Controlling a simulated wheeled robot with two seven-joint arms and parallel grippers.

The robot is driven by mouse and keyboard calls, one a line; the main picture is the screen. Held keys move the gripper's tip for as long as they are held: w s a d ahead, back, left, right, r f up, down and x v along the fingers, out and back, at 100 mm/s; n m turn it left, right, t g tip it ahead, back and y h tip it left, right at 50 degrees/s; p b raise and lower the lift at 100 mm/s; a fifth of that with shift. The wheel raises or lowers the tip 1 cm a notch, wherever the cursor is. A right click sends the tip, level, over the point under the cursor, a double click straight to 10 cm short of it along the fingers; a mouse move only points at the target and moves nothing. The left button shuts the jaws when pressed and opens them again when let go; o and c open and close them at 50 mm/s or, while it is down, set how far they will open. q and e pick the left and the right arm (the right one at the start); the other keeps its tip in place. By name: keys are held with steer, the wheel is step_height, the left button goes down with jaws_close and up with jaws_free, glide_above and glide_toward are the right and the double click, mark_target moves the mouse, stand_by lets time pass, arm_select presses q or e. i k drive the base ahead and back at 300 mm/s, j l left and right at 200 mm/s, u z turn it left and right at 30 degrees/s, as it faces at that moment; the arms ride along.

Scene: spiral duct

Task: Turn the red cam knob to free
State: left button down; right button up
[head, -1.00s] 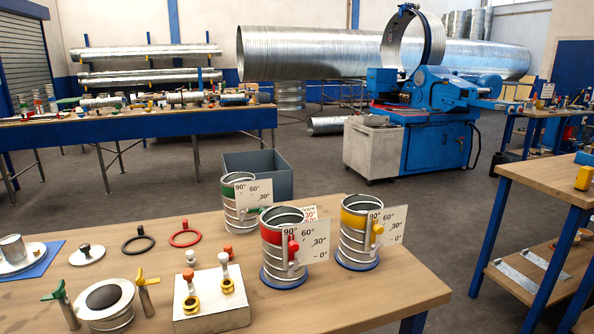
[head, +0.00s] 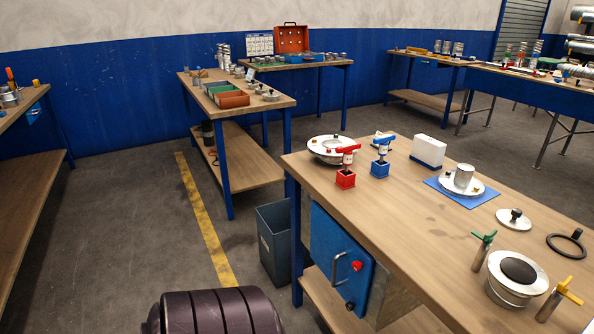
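A red knob (head: 357,265) sits on the upper right of a blue door (head: 340,262) on the cabinet under the near workbench. A dark knob (head: 350,305) is below it, and a curved metal handle (head: 337,270) is to its left. The knob's turn position is too small to read. On the bench top, a red T-shaped handle (head: 347,150) stands on a red block (head: 345,178), beside a similar blue one (head: 381,158). I cannot tell from the picture which red part is the cam knob. Neither gripper is in view.
The near workbench (head: 430,235) also holds a white box (head: 428,150), a blue mat (head: 436,184) and several lidded parts. A grey bin (head: 275,240) stands left of its leg. A dark ribbed rounded object (head: 215,312) fills the bottom. The floor left of the bin is clear.

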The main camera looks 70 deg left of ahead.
mark_target(356, 265)
steer(key=u, duration=1.85)
